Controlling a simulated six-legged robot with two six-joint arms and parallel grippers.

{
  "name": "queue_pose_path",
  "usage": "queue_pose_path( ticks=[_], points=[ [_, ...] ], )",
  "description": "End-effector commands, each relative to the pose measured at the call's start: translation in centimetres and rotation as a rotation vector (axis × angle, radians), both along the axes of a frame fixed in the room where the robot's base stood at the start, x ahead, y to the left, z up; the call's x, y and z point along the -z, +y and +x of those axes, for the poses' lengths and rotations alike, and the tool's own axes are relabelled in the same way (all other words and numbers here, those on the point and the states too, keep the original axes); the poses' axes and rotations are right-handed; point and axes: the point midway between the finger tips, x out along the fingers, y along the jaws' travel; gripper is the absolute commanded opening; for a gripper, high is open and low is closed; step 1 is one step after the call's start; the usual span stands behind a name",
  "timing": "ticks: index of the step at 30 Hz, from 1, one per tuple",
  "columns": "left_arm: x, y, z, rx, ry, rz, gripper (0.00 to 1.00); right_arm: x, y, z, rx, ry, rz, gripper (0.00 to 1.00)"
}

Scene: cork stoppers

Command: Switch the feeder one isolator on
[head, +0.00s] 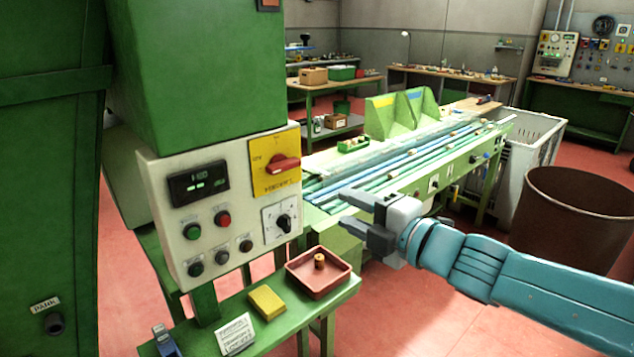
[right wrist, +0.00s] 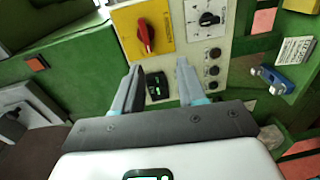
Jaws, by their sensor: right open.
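A red rotary handle (head: 283,163) sits on a yellow plate (head: 262,184) at the upper right of the cream control panel (head: 165,170). Its grip lies roughly level in the head view; the plate's lettering is hard to read. In the right wrist view the red handle (right wrist: 146,36) shows on the yellow plate (right wrist: 128,22), beyond my fingertips. My right gripper (head: 342,209) is open and empty, right of the panel and apart from the handle. Its two fingers (right wrist: 158,66) point towards the panel in the wrist view. My left gripper is not in view.
Below the handle is a black selector knob (head: 284,222); several round buttons and a lit display (head: 199,183) are at its left. A green shelf (head: 275,323) below bears a red tray (head: 322,283), a yellow block (head: 266,302) and a sign (head: 235,335). A brown bin (head: 570,220) stands right.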

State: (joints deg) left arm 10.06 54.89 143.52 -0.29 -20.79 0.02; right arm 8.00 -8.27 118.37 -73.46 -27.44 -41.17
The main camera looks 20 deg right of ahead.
Motion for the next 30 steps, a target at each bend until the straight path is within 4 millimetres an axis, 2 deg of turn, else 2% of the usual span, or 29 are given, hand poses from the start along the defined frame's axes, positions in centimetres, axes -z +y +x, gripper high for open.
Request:
queue_pose_path(
  ticks=[1,4,8,24,30],
  points=[
    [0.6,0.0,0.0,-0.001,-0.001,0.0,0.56,-1.1,-0.2,-0.9,0.01,-0.037,-0.003,0.4],
    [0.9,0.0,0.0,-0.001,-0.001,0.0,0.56,-2.3,-0.1,-1.6,0.017,-0.072,-0.007,0.4],
    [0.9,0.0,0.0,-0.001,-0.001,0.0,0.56,-2.3,0.7,-0.5,0.012,-0.071,-0.005,0.4],
    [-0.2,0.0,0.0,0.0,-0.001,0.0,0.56,-2.5,4.5,10.7,0.016,-0.067,-0.003,0.4],
    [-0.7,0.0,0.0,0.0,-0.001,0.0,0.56,-2.4,5.1,13.0,0.017,-0.067,-0.003,0.4]
  ],
)
